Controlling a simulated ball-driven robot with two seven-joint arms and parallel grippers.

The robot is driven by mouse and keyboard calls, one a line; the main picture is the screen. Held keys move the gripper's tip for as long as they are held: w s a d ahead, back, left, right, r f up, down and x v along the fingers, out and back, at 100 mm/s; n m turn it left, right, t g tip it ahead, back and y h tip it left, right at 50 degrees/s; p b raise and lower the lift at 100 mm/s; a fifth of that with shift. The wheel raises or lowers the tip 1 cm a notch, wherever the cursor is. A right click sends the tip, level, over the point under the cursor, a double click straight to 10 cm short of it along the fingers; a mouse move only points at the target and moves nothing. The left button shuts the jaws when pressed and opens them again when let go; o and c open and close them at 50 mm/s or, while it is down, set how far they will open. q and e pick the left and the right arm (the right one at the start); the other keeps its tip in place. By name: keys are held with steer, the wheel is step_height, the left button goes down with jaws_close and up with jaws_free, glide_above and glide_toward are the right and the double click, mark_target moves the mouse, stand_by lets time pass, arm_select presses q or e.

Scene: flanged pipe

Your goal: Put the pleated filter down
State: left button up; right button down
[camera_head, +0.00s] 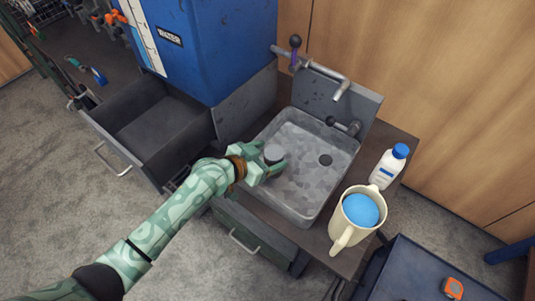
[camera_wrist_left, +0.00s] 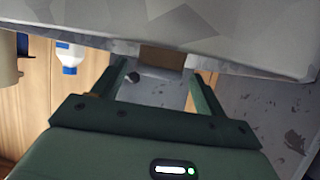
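The pleated filter (camera_head: 274,153) is a short cylinder with a light grey top, at the left side of the grey sink (camera_head: 318,211) in the head view. My left gripper (camera_head: 269,160) has its fingers on either side of it, over the basin. In the left wrist view the filter (camera_wrist_left: 161,59) shows as a brownish band with pale edges between the fingertips of my left gripper (camera_wrist_left: 160,72), which looks shut on it. I cannot tell whether its underside touches the sink floor. My right gripper is out of view.
A white bottle with a blue cap (camera_head: 388,167) and a cream mug with a blue content (camera_head: 354,219) stand right of the sink. A tap (camera_head: 335,84) rises behind it. An open, empty drawer (camera_head: 152,133) is at left. The basin's right part is clear around the drain.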

arm_select(q)
steer(key=shift+r, duration=0.25)
steer(key=p+v, duration=0.5)
steer(key=v, duration=0.6)
steer(key=s+a+f+n+g+y, duration=0.1)
steer(key=s+a+f+n+y, duration=0.1)
steer(key=s+a+f, duration=0.5)
steer(key=s+a+f+n+g+y, duration=0.1)
steer(key=s+a+f+y, duration=0.2)
steer(key=f, duration=0.8)
steer(key=s+a+f+n+g+y, duration=0.1)
steer(key=s+a+f+n+y, duration=0.1)
steer(key=s+a+f, duration=0.35)
steer(key=s+a+f+g+y, duration=0.1)
steer(key=s+f+g, duration=0.2)
steer(key=s, duration=1.4)
steer(key=s+f+g+y, duration=0.1)
steer(key=s+f+g, duration=0.2)
steer(key=s+f, duration=0.6)
steer(key=s, duration=0.8)
steer(key=shift+s+a+n, duration=0.15)
steer(key=shift+a+n, duration=0.25)
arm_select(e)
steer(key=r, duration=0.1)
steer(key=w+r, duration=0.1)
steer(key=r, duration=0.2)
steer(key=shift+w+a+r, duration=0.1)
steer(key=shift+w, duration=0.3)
arm_select(q)
steer(key=shift+f, duration=0.15)
